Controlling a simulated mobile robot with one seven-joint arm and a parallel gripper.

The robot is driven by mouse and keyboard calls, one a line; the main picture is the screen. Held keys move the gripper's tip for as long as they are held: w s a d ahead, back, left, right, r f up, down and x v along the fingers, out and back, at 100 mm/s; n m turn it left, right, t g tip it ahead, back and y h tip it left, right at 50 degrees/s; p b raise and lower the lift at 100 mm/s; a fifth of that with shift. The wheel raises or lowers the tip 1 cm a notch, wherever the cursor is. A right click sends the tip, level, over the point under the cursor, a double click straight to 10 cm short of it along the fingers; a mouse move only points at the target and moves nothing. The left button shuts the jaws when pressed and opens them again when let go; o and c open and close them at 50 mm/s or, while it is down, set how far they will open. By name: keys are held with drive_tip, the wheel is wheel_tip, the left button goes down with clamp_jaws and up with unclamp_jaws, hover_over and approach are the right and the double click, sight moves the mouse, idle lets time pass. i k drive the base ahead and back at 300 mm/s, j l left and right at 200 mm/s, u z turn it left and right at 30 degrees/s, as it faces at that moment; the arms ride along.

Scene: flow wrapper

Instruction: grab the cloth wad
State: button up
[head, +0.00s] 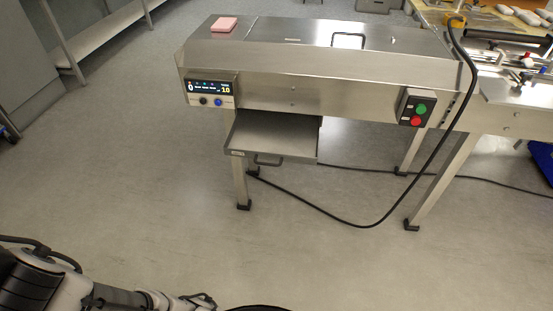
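A small pink, flat, block-shaped piece (224,24) lies on the top left corner of the steel machine (300,60). It is the only cloth-like thing I can make out, and I cannot tell its material at this size. It lies apart from the lid handle, with bare metal around it. Part of my arm shows at the bottom left, low and well away from the pink piece. My gripper's fingers are not in view.
A pulled-out steel drawer (272,138) juts from the machine's front. A black cable (375,222) hangs to the floor at right. A control box (415,108) sticks out. A shelf (105,30) stands at left. The floor in front is clear.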

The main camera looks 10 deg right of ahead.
sight(528, 63)
drive_tip(key=z, duration=1.6)
drive_tip(key=i+u, duration=0.1)
drive_tip(key=i, duration=0.7)
drive_tip(key=i+l+u, duration=0.15)
drive_tip(key=i, duration=1.65)
drive_tip(key=l, duration=0.05)
